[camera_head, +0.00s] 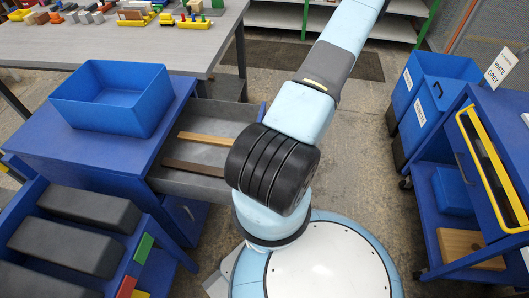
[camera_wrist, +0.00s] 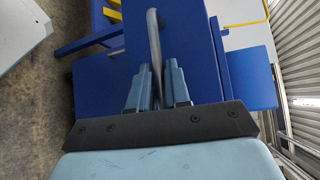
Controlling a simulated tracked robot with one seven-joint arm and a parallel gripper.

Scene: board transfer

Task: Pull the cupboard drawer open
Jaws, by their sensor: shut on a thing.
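The blue cupboard (camera_head: 75,140) stands at the left in the head view. Its grey drawer (camera_head: 207,151) stands pulled out to the right, with a light wooden strip (camera_head: 205,139) and a dark brown strip (camera_head: 193,167) lying in it. My arm hides most of the drawer front in that view, and my gripper is hidden there. In the wrist view, my gripper (camera_wrist: 157,72) is shut on the metal bar handle (camera_wrist: 153,40), with one finger on each side. The blue drawer front (camera_wrist: 190,50) is behind the handle.
A blue bin (camera_head: 112,98) sits on the cupboard top. A rack of dark grey blocks (camera_head: 65,245) is at lower left. A grey table (camera_head: 150,40) with small parts is behind. Blue carts (camera_head: 440,90) stand at right, with bare floor between.

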